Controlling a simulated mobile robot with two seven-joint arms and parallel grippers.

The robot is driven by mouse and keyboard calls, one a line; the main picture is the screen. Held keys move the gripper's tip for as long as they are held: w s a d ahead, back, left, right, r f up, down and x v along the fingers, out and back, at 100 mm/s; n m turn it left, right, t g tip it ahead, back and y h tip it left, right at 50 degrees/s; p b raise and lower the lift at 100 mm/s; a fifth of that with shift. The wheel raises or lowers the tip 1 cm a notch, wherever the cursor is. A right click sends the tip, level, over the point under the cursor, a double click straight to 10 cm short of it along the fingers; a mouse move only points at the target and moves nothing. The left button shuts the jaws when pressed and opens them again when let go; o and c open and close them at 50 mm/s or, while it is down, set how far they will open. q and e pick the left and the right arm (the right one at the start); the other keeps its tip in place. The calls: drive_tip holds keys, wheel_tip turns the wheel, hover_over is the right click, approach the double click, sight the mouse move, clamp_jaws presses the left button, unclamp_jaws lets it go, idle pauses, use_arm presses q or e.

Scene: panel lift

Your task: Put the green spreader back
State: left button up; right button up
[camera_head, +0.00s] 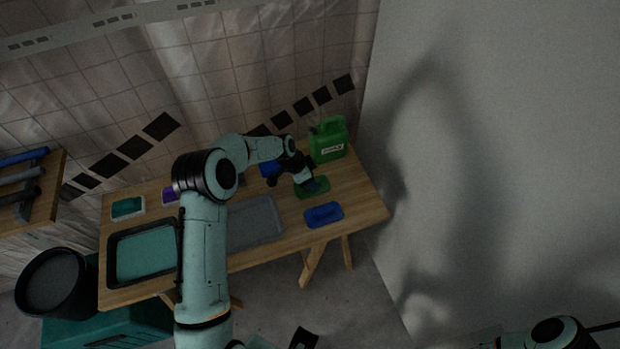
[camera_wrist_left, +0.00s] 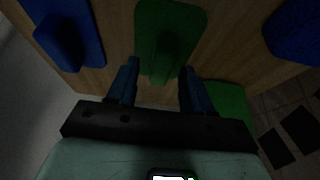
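The green spreader (camera_head: 321,184) lies on the wooden table (camera_head: 357,196), in front of the green jug. Its flat plate and raised handle also show in the left wrist view (camera_wrist_left: 185,24). My left gripper (camera_head: 314,186) points down over the spreader and partly hides it. In the left wrist view its two fingers (camera_wrist_left: 157,85) are apart, one on each side of the handle, with gaps between. Whether the fingertips reach below the handle top I cannot tell. My right gripper is not identifiable; only part of my right arm shows at the bottom right.
A blue spreader (camera_head: 324,214) lies in front; another blue item (camera_head: 268,169) lies behind my wrist. The green jug (camera_head: 328,139) stands at the back right. A grey panel (camera_head: 257,220), a teal tray (camera_head: 147,255) and a purple item (camera_head: 169,195) are left. A black bin (camera_head: 57,284) stands on the floor.

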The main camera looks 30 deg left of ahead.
use_arm(q)
drive_tip(key=shift+r, duration=0.25)
drive_tip(key=shift+a+r, duration=0.15)
drive_tip(key=shift+r, duration=0.2)
drive_tip(key=v, duration=1.1)
drive_tip(key=shift+s, duration=0.15)
